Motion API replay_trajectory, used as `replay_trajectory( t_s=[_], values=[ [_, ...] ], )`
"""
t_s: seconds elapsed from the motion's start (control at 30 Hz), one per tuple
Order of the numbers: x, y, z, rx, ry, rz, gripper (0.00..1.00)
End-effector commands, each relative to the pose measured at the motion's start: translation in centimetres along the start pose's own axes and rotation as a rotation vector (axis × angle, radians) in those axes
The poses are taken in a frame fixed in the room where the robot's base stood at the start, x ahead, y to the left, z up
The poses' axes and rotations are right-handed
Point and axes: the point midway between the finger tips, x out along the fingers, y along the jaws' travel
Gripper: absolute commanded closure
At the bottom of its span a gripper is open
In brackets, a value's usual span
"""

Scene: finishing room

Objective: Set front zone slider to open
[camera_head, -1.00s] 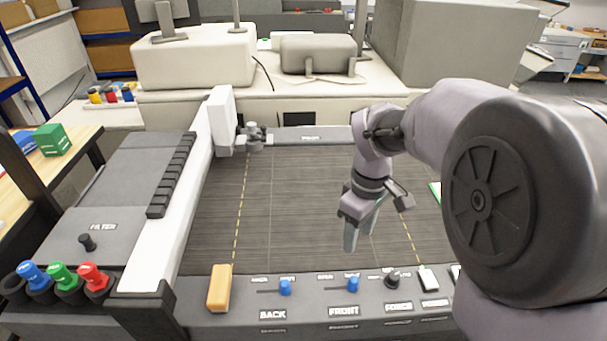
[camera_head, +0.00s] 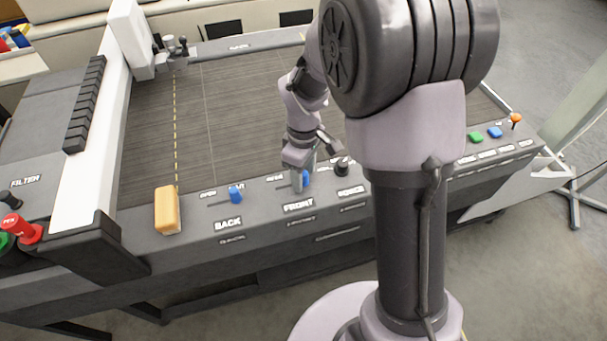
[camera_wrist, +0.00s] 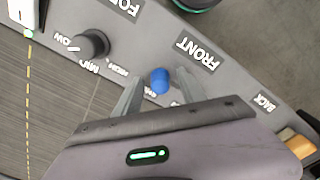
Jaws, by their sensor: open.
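The front zone slider is a blue knob (camera_head: 305,178) above the FRONT label (camera_head: 299,205) on the grey control panel. In the wrist view the blue knob (camera_wrist: 160,80) stands between the two fingers of my gripper (camera_wrist: 158,86), which are apart on either side of it. In the head view my gripper (camera_head: 300,180) is down at the panel and partly covers this knob and its slot. The lettering beside the slot is mostly hidden, so the slider's setting cannot be read. Whether a finger touches the knob cannot be told.
Left of it is the BACK slider's blue knob (camera_head: 235,194), then a yellow-orange block (camera_head: 167,210). Green (camera_head: 475,136) and blue (camera_head: 495,132) buttons are farther right. The dark cutting bed (camera_head: 235,115) is clear.

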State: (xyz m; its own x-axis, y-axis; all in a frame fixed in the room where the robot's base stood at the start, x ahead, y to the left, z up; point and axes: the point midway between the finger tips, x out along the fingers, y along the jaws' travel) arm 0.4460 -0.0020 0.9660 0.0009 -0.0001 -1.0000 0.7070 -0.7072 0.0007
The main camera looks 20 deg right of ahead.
Motion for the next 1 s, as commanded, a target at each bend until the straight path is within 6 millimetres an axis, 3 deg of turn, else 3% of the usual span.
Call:
replay_trajectory(
  t_s=[0.1, 0.3, 0.37, 1.0],
  values=[
    [-0.06, -0.01, 0.01, 0.0, 0.0, 0.0, 0.52],
    [-0.07, -0.01, 0.01, 0.0, 0.0, 0.0, 0.91],
    [-0.07, -0.01, 0.01, 0.0, 0.0, 0.0, 1.0],
    [-0.08, -0.01, 0.02, 0.0, -0.001, 0.0, 1.0]
  ],
)
